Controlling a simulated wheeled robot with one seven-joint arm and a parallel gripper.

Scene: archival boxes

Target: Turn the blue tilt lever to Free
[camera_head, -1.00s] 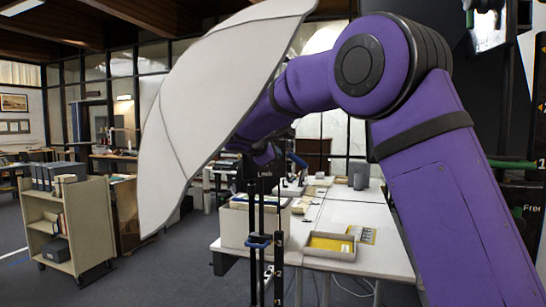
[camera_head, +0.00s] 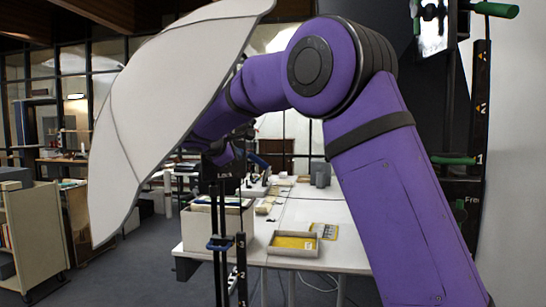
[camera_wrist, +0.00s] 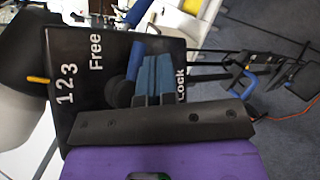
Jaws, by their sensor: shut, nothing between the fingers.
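In the wrist view a dark panel (camera_wrist: 85,110) carries white marks "1 2 3", "Free" and "Lock". The blue tilt lever (camera_wrist: 134,62) stands up from a dark round pivot on the panel, between the words Free and Lock. My gripper (camera_wrist: 157,58) is shut and empty, its blue-grey fingers close to the lever on the Lock side. I cannot tell whether they touch it. In the head view the panel (camera_head: 224,172) with the word Lock sits atop a black stand under my purple arm. The lever and fingertips are not clear there.
A large white light shade (camera_head: 150,110) hangs beside the panel. The black stand has a blue clamp (camera_head: 220,244) lower down. Behind is a white table (camera_head: 335,215) with a box and a tray (camera_head: 292,246). Another dark stand with green handles (camera_head: 453,160) is at right.

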